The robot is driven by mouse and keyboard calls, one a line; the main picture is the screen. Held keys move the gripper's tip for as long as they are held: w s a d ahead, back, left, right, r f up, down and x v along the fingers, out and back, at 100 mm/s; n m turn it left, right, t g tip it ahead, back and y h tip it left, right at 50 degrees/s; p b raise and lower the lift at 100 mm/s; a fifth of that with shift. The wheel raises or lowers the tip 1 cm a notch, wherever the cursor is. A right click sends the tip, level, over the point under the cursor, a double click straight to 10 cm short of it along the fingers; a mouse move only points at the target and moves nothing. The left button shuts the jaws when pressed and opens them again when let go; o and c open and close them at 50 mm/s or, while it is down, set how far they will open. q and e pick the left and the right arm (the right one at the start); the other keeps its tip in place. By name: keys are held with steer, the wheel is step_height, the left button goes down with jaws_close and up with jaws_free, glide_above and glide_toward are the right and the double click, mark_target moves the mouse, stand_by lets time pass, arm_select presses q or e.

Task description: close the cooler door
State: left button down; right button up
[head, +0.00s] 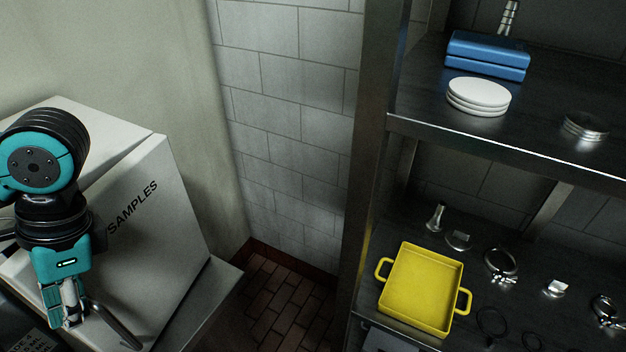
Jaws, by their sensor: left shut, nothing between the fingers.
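The cooler (70,112) is a pale box at the left in the head view. Its door (165,225) bears the word SAMPLES and has a grey bar handle (115,327) low on its face. A dark, narrow wedge shows along the door's top edge against the body; I cannot tell how wide any gap is. My left gripper (66,318) points down in front of the door, just left of the handle. Its fingers are shut and hold nothing. Whether it touches the door is unclear. My arm hides the door's left part. My right gripper is out of view.
A metal shelf (470,138) stands at the right with white plates (478,97) and blue boxes (487,55). A yellow tray (423,288) and several metal fittings lie on the lower level. Brick floor (283,295) is clear between cooler and shelf.

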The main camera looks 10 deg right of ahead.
arm_select(q)
steer(key=shift+w+a+p, duration=0.15)
steer(key=shift+w+a, duration=0.05)
steer(key=shift+a, duration=0.35)
steer(key=shift+w+a+p, duration=0.15)
steer(key=shift+a, duration=0.35)
